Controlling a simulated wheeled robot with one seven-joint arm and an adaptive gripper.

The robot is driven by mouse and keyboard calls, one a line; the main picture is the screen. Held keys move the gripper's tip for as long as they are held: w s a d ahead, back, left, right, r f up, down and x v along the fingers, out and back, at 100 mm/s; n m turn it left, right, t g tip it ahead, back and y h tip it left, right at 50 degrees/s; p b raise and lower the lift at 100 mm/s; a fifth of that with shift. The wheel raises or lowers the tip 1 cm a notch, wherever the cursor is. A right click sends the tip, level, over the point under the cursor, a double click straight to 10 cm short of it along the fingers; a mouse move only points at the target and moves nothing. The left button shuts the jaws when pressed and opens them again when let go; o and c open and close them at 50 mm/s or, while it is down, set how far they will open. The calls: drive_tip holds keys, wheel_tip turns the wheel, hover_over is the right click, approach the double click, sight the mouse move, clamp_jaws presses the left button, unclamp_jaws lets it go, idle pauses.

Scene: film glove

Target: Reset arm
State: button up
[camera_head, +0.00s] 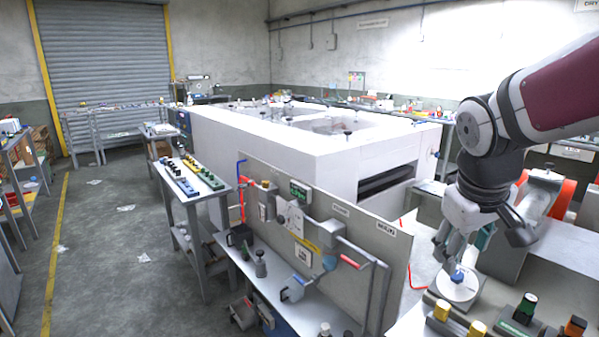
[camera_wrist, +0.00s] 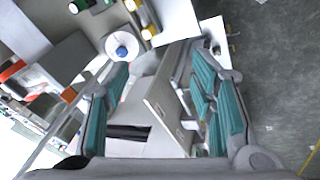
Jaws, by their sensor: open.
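My gripper (camera_head: 462,246) is at the right of the head view, at the end of my arm, pointing down. Its fingers are apart. In the wrist view my gripper (camera_wrist: 160,100) shows two teal-padded fingers spread wide with nothing held between them. A round white disc with a blue knob (camera_head: 457,287) lies on the bench just below the fingers in the head view. The same disc (camera_wrist: 122,48) shows in the wrist view beyond the left finger. I cannot tell the exact gap between fingers and knob.
A bench holds yellow-capped and green-capped items (camera_head: 525,308) at lower right. A grey upright panel (camera_head: 375,225) with tools stands left of my gripper. A large white machine (camera_head: 300,150) fills the middle. An orange roll (camera_head: 563,190) is at right. Open floor (camera_head: 110,240) lies left.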

drive_tip(key=s+a+m+y, duration=0.1)
drive_tip(key=s+a, duration=0.1)
drive_tip(key=s, duration=0.3)
drive_tip(key=s+a+y, duration=0.1)
drive_tip(key=s+a, duration=0.2)
drive_tip(key=s, duration=0.3)
drive_tip(key=s+a+m+t, duration=0.1)
drive_tip(key=s+a, duration=0.1)
drive_tip(key=s, duration=0.4)
drive_tip(key=shift+a+m+y, duration=0.3)
drive_tip(key=shift+a+y, duration=0.1)
